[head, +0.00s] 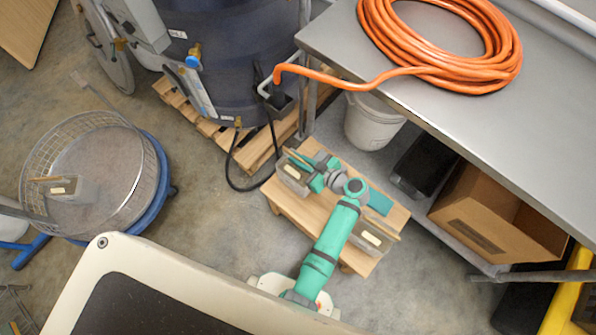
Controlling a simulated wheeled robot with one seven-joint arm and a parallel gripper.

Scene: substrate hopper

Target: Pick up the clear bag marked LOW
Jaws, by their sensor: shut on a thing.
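My arm reaches over a low wooden stand (322,208). My gripper (303,168) is at the stand's upper left end, shut on a clear bag (291,176) with a pale label. The gripper partly covers this bag, and I cannot tell whether it is lifted off the wood. A second clear bag (372,238) with a pale label lies at the stand's lower right end, beside my arm. A third clear bag (66,189) is in the round wire basket at the left. The label writing is too small to read, so I cannot tell which bag says LOW.
The round wire basket (150,178) stands at the left. A dark tank (222,62) sits on a wooden pallet (262,148). A metal table (470,125) with an orange hose (440,75) overhangs a white bucket (372,122) and a cardboard box (462,215). Floor between basket and stand is clear.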

